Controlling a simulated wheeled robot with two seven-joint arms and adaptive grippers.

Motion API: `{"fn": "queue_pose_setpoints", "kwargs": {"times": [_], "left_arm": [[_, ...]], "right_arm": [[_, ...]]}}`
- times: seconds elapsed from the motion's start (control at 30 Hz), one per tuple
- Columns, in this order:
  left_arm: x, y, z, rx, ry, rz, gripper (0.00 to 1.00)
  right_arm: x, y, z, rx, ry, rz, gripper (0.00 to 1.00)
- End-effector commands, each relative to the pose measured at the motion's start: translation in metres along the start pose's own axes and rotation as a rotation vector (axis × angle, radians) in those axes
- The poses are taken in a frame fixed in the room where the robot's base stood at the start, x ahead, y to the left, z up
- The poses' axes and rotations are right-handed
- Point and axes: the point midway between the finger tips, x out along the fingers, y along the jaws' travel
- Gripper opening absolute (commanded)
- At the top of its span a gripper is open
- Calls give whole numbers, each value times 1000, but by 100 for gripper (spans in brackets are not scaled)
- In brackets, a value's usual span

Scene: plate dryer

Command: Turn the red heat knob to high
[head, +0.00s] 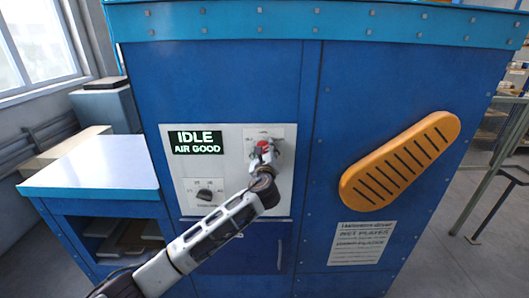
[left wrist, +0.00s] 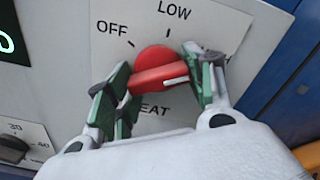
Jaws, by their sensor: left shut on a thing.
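The red heat knob (head: 265,144) is on the white control panel (head: 230,182) of the blue machine. It shows large in the left wrist view (left wrist: 155,66), with OFF to its upper left, LOW above it and a label on the right mostly hidden by a finger, only its end letter showing. The white line on the knob points to the right in that view, toward the hidden label's side. My left gripper (head: 262,156) is shut on the knob, one green-padded finger at each side of its bar. The HEAT label below is partly covered. My right gripper is not in view.
A lit display (head: 196,142) reads IDLE, AIR GOOD. A black dial (head: 205,195) sits lower left on the panel. A slotted orange piece (head: 400,160) and a printed notice (head: 362,243) are on the right. A white-topped side table (head: 95,165) stands at left.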

Motion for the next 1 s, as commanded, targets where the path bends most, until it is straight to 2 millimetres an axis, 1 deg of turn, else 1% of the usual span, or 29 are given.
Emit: {"fn": "queue_pose_setpoints", "kwargs": {"times": [0.2, 0.53, 0.57, 0.7, 0.73, 1.0], "left_arm": [[0, 1, -3, 36, 4, 2, 29], [0, 2, -3, 38, 4, 2, 29], [0, 2, -3, 38, 4, 2, 55], [0, 1, -2, 37, 3, 2, 73], [0, 1, -2, 37, 3, 2, 75], [0, 1, -1, 35, 1, 1, 75]], "right_arm": [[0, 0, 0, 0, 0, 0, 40], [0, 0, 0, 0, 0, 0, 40], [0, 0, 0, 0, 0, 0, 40], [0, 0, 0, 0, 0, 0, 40], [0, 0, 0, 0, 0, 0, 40], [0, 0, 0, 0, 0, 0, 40]]}}
